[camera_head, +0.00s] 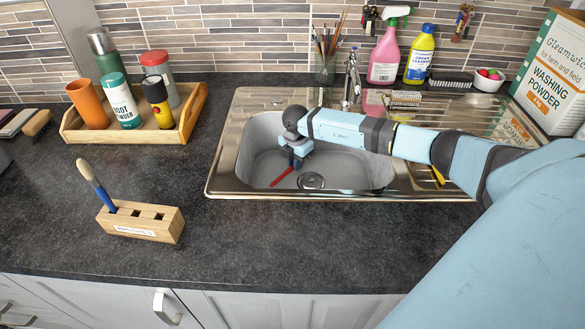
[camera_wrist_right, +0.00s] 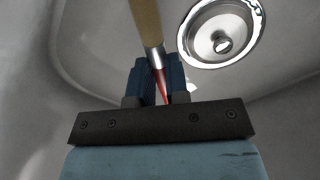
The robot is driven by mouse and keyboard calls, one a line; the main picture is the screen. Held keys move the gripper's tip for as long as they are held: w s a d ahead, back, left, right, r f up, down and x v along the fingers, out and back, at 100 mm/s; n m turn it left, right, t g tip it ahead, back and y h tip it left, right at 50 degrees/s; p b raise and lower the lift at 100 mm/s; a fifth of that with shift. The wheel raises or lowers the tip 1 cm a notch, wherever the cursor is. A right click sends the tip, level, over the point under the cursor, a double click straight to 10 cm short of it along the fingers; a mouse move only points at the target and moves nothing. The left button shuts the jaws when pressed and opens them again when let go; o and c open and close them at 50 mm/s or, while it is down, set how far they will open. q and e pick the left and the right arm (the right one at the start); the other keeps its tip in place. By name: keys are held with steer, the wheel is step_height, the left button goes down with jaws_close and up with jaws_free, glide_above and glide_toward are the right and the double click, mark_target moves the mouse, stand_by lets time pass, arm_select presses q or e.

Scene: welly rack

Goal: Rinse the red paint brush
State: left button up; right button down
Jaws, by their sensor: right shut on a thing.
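My right gripper (camera_head: 296,160) is down inside the sink basin (camera_head: 345,165) and shut on the red paint brush (camera_head: 282,176). In the head view a red length of it slants down and left from the fingers; the rest is hidden. In the right wrist view the brush (camera_wrist_right: 146,25) shows a tan end, a silver collar and a red handle running between the blue fingers (camera_wrist_right: 155,85). The drain (camera_head: 311,181) lies close by, right of the brush in the wrist view (camera_wrist_right: 221,32). The tap (camera_head: 351,80) stands behind the basin. My left gripper is not in view.
A wooden block (camera_head: 140,222) at front left holds a blue brush (camera_head: 107,198) and has empty holes. A wooden tray (camera_head: 135,133) carries bottles and a cup. Spray, cleaner and a washing powder box (camera_head: 552,75) stand behind and right. The counter left of the sink is largely clear.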

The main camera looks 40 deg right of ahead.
steer(key=shift+r+p, duration=1.05)
steer(key=shift+r, duration=0.55)
step_height(320, 180, up, 2)
steer(key=shift+p, duration=0.8)
step_height(320, 180, up, 3)
steer(key=shift+f+p, duration=0.2)
steer(key=shift+p, duration=0.8)
arm_select(q)
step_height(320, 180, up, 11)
steer(key=p, duration=0.6)
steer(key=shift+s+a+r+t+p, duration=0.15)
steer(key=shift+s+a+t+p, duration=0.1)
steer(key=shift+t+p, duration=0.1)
arm_select(e)
step_height(320, 180, up, 9)
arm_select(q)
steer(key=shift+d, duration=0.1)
